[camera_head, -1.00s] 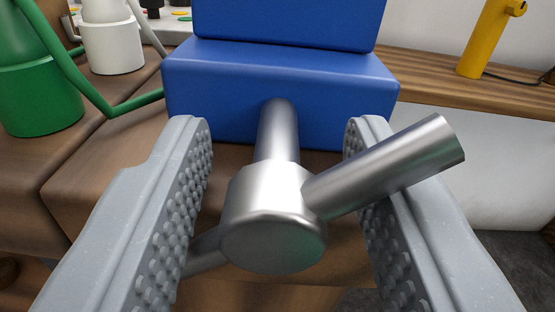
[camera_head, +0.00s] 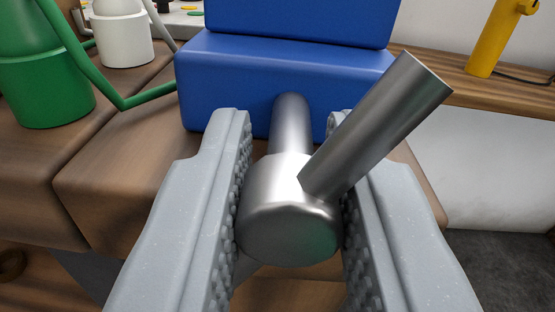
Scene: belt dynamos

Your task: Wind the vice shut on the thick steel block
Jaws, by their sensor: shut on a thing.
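The blue vice (camera_head: 285,75) stands on the brown wooden bench, its front face toward me. A steel screw (camera_head: 290,128) comes out of its front and ends in a round steel hub (camera_head: 288,220). The steel block and the vice's jaw gap do not show.
A green object (camera_head: 45,85) with a green tube and a white container (camera_head: 122,38) stand to the left on the bench (camera_head: 120,165). A yellow object (camera_head: 495,35) stands on a wooden ledge (camera_head: 465,80) at the right. Grey floor shows at lower right.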

